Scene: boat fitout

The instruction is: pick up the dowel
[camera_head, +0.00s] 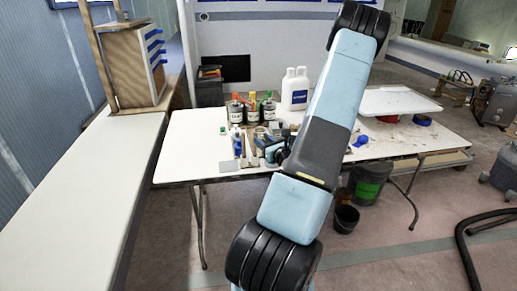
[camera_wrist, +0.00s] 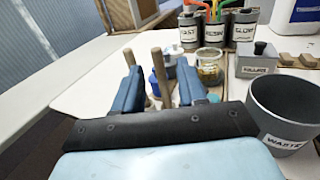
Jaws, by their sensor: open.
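Two slim wooden sticks show in the wrist view; I cannot tell which is the dowel. One stick (camera_wrist: 157,63) stands between the two blue fingers of my gripper (camera_wrist: 160,72), with a gap to each finger. The other stick (camera_wrist: 129,57) shows at the left finger, its lower part hidden behind it. My gripper is open and holds nothing. In the head view my gripper (camera_head: 274,153) is low over the white table (camera_head: 180,165), beside the small wooden sticks (camera_head: 250,140), and my arm hides part of the table.
A grey waste cup (camera_wrist: 285,110) stands close to the right of my gripper. Behind are labelled pots (camera_wrist: 214,30), a glass jar (camera_wrist: 209,68), a grey box (camera_wrist: 257,62) and a white jug (camera_head: 295,90). The table's left part is clear.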

